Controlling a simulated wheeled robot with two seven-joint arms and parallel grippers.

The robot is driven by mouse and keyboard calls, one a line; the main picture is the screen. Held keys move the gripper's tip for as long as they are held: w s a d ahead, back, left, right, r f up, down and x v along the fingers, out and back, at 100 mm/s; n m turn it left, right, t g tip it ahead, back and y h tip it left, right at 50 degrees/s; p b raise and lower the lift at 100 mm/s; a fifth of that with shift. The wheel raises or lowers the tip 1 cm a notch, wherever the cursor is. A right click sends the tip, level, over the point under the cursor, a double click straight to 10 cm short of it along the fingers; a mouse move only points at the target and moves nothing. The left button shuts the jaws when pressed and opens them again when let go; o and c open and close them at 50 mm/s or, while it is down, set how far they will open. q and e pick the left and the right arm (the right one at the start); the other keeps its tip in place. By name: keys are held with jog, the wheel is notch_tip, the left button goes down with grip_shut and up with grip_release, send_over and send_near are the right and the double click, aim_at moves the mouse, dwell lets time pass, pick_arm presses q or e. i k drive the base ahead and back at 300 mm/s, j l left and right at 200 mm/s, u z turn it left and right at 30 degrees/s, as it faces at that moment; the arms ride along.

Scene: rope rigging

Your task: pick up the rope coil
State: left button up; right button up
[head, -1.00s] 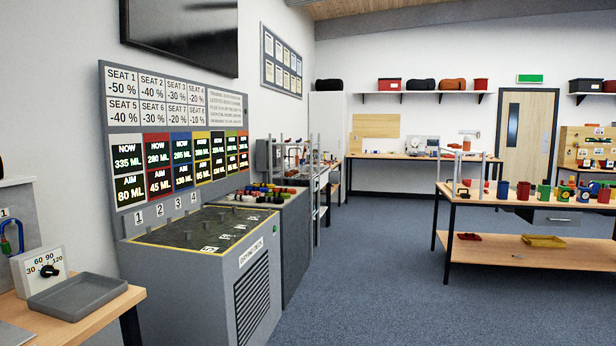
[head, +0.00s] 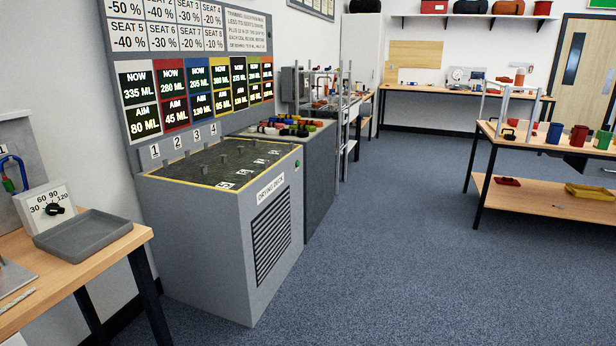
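I cannot make out a rope coil for certain in the head view. A short pale strand-like piece (head: 18,298) lies at the front left edge of the near wooden bench (head: 95,265), cut off by the picture's edge; I cannot tell if it is rope. Neither of my grippers is in view.
A grey tray (head: 84,234) and a dial box (head: 46,207) stand on the near bench. The grey drying deck cabinet (head: 210,235) stands beside it. A workbench with coloured cups (head: 578,136) is at right. Open blue carpet (head: 400,250) lies between.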

aim_at(335, 106)
jog(key=i+l+z, duration=0.4)
jog(key=i, duration=0.45)
jog(key=i+z, duration=0.45)
jog(key=i, duration=3.45)
jog(key=i+u, duration=0.1)
jog(key=i, duration=0.5)
jog(key=i+l+u, duration=0.1)
jog(key=i, duration=0.45)
jog(key=i+l, duration=0.15)
jog(key=i, duration=0.45)
jog(key=i+l+u, duration=0.1)
jog(key=i+u, duration=0.3)
jog(key=i+l+u, duration=0.3)
jog(key=i+u, duration=0.15)
jog(key=i, duration=0.15)
jog(key=i+l+u, duration=0.4)
jog(key=i+j+z, duration=0.15)
jog(key=i+j, duration=0.2)
jog(key=i+j+z, duration=0.15)
jog(key=i+j, duration=0.15)
jog(key=j, duration=0.2)
jog(key=i+j+z, duration=0.1)
jog(key=i+j, duration=0.2)
jog(key=j, duration=0.15)
